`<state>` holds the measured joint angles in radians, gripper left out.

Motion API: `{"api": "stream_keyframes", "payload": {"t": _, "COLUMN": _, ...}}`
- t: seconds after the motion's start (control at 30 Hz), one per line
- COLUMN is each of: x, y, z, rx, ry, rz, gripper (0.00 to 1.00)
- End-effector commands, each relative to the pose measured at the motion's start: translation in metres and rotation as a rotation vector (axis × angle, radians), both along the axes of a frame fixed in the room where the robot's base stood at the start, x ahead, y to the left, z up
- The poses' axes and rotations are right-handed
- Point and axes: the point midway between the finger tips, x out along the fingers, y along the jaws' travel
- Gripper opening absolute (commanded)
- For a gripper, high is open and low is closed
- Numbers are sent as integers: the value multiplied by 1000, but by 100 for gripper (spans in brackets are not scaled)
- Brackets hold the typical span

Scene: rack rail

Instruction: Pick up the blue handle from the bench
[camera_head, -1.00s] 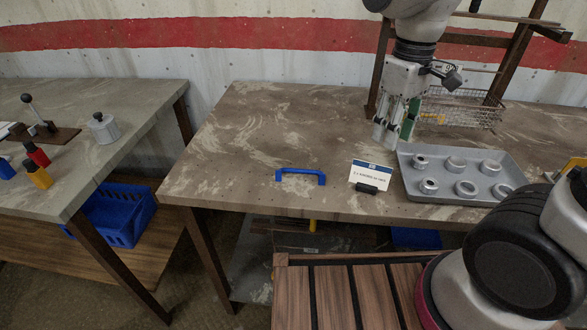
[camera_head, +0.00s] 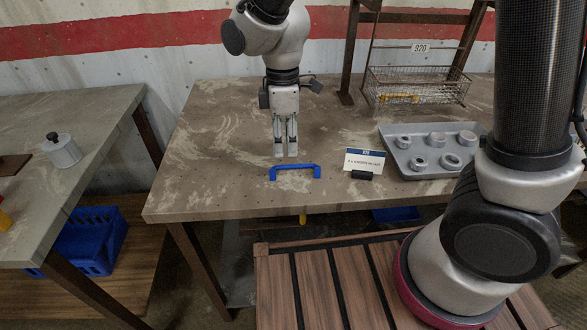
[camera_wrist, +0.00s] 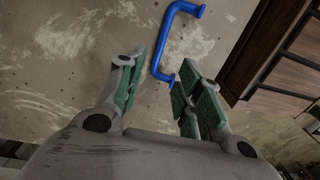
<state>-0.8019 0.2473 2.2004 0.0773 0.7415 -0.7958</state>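The blue handle (camera_head: 295,170) lies on the bench (camera_head: 215,190) near its front edge, left of a small sign. It is a U-shaped bar with two feet, and it also shows in the wrist view (camera_wrist: 164,45). My gripper (camera_head: 285,156) points down just behind the handle, above the bench top. In the wrist view my gripper (camera_wrist: 158,82) has its two green-padded fingers apart with nothing between them. The handle's near end shows beyond the fingertips, closer to the right finger. I cannot tell the exact height of the fingertips over the bench.
A white and blue sign (camera_head: 364,162) in a black holder stands right of the handle. A grey tray (camera_head: 400,168) with several metal rings lies farther right. A wire basket (camera_head: 418,88) is behind. The bench left of the handle is clear.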

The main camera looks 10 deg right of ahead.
Motion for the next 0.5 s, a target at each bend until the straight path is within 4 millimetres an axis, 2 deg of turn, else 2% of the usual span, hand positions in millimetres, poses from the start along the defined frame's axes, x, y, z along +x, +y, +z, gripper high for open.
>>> {"api": "stream_keyframes", "payload": {"t": 0.3, "x": 0, "y": -5, "z": -47, "rx": -3, "ry": 2, "rz": -2, "gripper": 35}}
{"api": "stream_keyframes", "payload": {"t": 0.5, "x": -1, "y": -5, "z": -58, "rx": -1, "ry": 0, "rz": -2, "gripper": 35}}
